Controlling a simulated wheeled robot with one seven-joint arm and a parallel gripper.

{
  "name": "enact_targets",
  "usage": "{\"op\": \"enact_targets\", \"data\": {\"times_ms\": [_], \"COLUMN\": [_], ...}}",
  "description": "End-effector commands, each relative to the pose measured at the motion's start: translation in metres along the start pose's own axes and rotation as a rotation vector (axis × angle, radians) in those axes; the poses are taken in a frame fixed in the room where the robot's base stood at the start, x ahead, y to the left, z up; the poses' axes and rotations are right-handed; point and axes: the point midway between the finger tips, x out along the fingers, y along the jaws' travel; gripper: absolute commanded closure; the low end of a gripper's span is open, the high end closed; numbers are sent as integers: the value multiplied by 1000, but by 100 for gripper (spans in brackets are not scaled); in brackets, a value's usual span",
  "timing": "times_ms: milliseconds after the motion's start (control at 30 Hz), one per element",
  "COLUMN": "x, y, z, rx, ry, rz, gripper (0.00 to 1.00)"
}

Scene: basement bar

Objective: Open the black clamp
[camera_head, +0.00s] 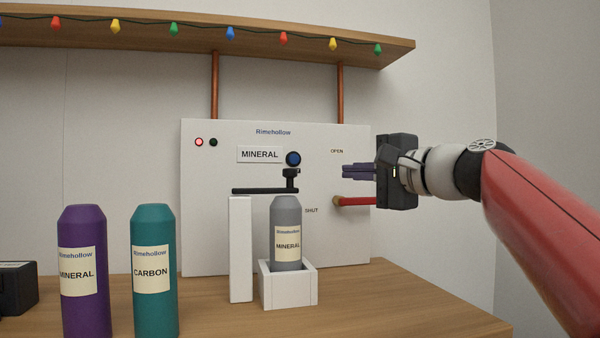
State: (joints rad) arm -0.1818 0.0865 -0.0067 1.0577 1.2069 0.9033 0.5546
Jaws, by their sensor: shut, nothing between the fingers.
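The black clamp (264,191) shows as a flat black bar lying level from above a white post (241,250) to the top of a grey bottle (286,215) labelled MINERAL. A black upright fitting (291,179) rises from its right end, below a round blue-faced knob or gauge (293,159). My gripper (345,172) is to the right of the clamp, apart from it and slightly higher. Its purple fingers point left and are shut and empty. The grey bottle stands upright in a white open holder (288,287).
A white panel (215,220) stands behind, with OPEN and SHUT markings and a lit red lamp (199,142). A red lever or pipe (354,201) lies just below my gripper. A purple bottle (84,290) and a teal bottle (154,300) stand left. The counter's right side (410,300) is clear.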

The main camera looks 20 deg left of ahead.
Motion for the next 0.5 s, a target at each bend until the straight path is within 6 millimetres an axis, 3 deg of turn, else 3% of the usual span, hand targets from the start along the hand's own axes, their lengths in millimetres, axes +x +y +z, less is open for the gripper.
{"op": "enact_targets", "data": {"times_ms": [267,500], "x": [8,50], "y": [0,-1], "z": [0,1], "rx": [0,1], "ry": [-2,-4], "rz": [2,4], "gripper": [100,100]}}
